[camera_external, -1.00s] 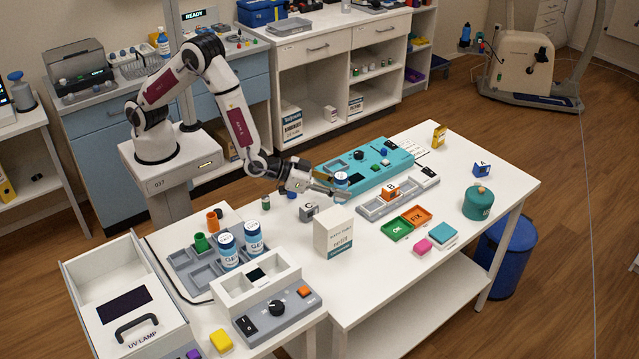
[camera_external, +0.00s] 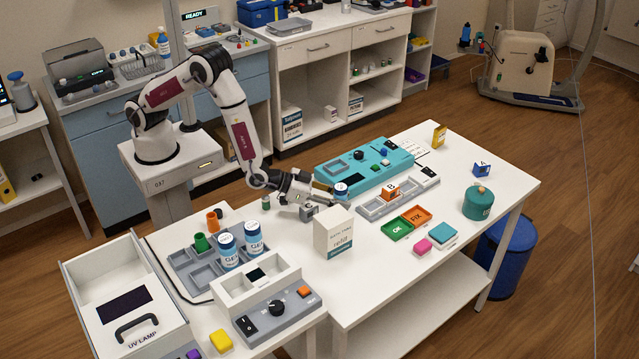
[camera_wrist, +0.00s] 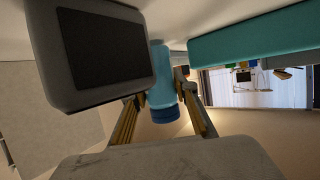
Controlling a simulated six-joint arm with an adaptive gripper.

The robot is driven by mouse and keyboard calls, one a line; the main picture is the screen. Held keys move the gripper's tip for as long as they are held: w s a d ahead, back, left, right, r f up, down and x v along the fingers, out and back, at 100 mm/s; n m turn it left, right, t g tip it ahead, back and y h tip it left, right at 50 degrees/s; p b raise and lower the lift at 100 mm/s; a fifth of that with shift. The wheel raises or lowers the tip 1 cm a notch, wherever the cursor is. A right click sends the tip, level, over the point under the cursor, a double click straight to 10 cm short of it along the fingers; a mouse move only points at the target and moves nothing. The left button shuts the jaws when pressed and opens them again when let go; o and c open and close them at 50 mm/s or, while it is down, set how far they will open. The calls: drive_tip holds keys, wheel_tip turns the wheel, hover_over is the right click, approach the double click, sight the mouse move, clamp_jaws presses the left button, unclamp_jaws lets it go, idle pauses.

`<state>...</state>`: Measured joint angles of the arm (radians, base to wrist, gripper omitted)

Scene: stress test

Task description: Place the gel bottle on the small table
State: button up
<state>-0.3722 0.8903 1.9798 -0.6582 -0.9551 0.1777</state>
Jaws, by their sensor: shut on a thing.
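In the wrist view the light-blue bottle (camera_wrist: 160,80) with a dark-blue end is between my two fingers (camera_wrist: 162,100).
A teal device (camera_external: 372,166) stands close behind the held bottle. A grey tray holding orange block B (camera_external: 389,192) is to the right.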

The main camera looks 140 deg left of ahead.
drive_tip(key=shift+f, duration=0.3)
drive_tip(key=o, duration=1.2)
drive_tip(key=shift+c, duration=0.2)
drive_tip(key=shift+r, duration=0.15)
drive_tip(key=shift+v, duration=0.95)
drive_tip(key=shift+s+d+r, duration=0.15)
drive_tip(key=shift+d+r, duration=0.05)
drive_tip(key=shift+r, duration=0.7)
drive_tip(key=shift+s+d+r, duration=0.15)
drive_tip(key=shift+d+r, duration=0.05)
drive_tip(key=shift+r, duration=2.5)
drive_tip(key=shift+r, duration=0.1)
